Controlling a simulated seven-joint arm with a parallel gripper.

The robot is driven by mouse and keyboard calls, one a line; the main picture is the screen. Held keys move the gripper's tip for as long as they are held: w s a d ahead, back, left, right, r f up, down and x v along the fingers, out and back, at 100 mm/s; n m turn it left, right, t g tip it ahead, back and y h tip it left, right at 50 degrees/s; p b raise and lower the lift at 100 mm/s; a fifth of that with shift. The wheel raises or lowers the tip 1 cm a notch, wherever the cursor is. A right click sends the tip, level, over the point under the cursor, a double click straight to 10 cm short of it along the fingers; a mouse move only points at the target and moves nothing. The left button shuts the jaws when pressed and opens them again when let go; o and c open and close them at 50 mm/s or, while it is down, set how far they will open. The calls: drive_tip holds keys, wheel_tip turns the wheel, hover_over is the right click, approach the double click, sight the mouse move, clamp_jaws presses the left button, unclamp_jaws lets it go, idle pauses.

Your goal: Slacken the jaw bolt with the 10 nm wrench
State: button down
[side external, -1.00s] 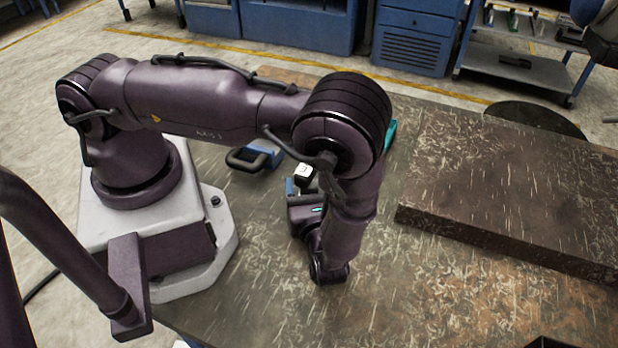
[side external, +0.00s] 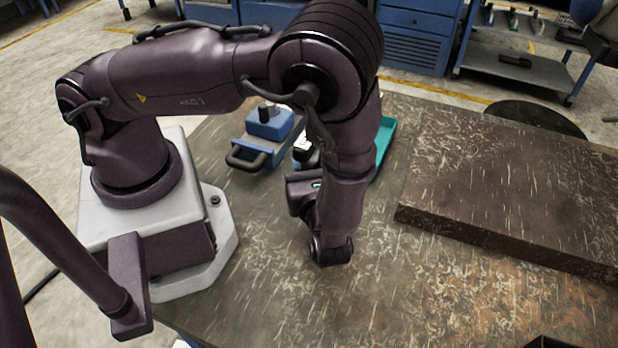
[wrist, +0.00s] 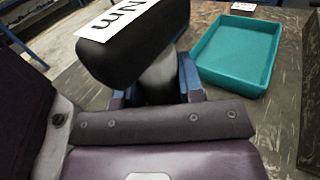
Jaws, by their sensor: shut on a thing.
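My gripper (wrist: 155,92) is shut on a dark wrench (wrist: 135,50) with a white label. The label's visible part reads "Nm"; the number is cut off at the picture's top edge. In the side view the labelled top of the wrench (side external: 303,145) shows just beyond my wrist, and my fingers are mostly hidden. A blue fixture (side external: 270,125) with a dark upright piece on top and a black loop handle stands on the table, left of and beyond my gripper. I cannot make out the jaw bolt clearly. The wrench's lower end is hidden.
A teal tray (wrist: 237,52) lies beyond my gripper to the right; its edge also shows behind my forearm in the side view (side external: 385,140). A thick dark slab (side external: 520,190) takes up the table's right side. The front of the worn table (side external: 430,300) is clear.

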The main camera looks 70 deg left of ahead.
sight(307, 140)
drive_tip(key=shift+n+g, duration=0.3)
drive_tip(key=shift+g, duration=0.2)
drive_tip(key=r, duration=0.2)
drive_tip(key=a+r, duration=0.1)
drive_tip(key=r, duration=0.1)
drive_tip(key=shift+a+r, duration=0.1)
drive_tip(key=shift+a, duration=0.05)
drive_tip(key=a+r+g, duration=0.1)
drive_tip(key=a+r, duration=0.2)
drive_tip(key=a, duration=0.7)
drive_tip(key=a+r+n+g, duration=0.1)
drive_tip(key=a+r, duration=0.2)
drive_tip(key=a, duration=0.8)
drive_tip(key=shift+w+a+n, duration=0.15)
drive_tip(key=shift+n, duration=0.15)
drive_tip(key=shift+f, duration=2.55)
drive_tip(key=shift+f, duration=1.6)
